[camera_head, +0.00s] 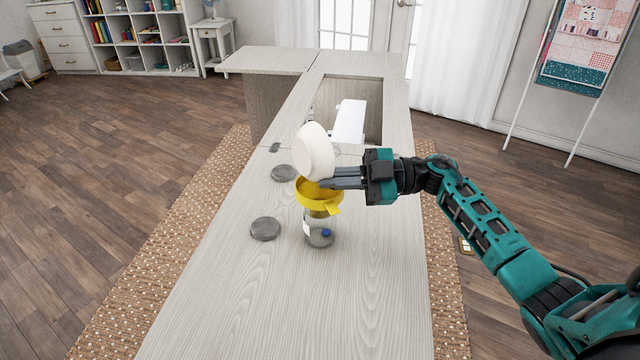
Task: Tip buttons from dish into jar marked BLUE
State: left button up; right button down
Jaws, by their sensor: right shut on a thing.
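My right gripper (338,178) is shut on a white dish (316,150) and holds it steeply tilted above a yellow funnel (320,192). The dish's opening faces away from view, so its contents are hidden. The funnel sits on a clear glass jar (318,236) on the cabinet top. A blue button (326,233) shows in the jar. A pale label is partly visible on the jar's left side, but I cannot read it. My left gripper is not in view.
Two grey discs like lids, a near one (265,229) and a far one (284,173), lie left of the jar. A white sewing machine (349,122) stands in the cabinet's opening behind. The front of the cabinet top (290,300) is clear.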

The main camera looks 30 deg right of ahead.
jog(key=shift+a+r+n+g+h+p, duration=0.25)
jog(key=shift+r+n+g+h+p, duration=0.25)
jog(key=shift+h, duration=0.3)
jog(key=shift+a+f+h, duration=0.2)
jog(key=shift+h, duration=0.4)
jog(key=shift+a+f+n, duration=0.15)
jog(key=shift+n, duration=0.15)
jog(key=shift+a+h+p, duration=0.45)
jog(key=shift+h, duration=0.05)
jog(key=shift+s+a+r+n+h+p, duration=0.15)
jog(key=shift+r+n+h+p, duration=0.25)
jog(key=shift+p, duration=0.8)
jog(key=a+f+n+h+b, duration=0.1)
jog(key=a+f+n+h, duration=0.2)
jog(key=a+h, duration=0.6)
jog(key=shift+s+a+f+n+g+h, duration=0.35)
jog(key=shift+f+h, duration=0.25)
jog(key=shift+h, duration=1)
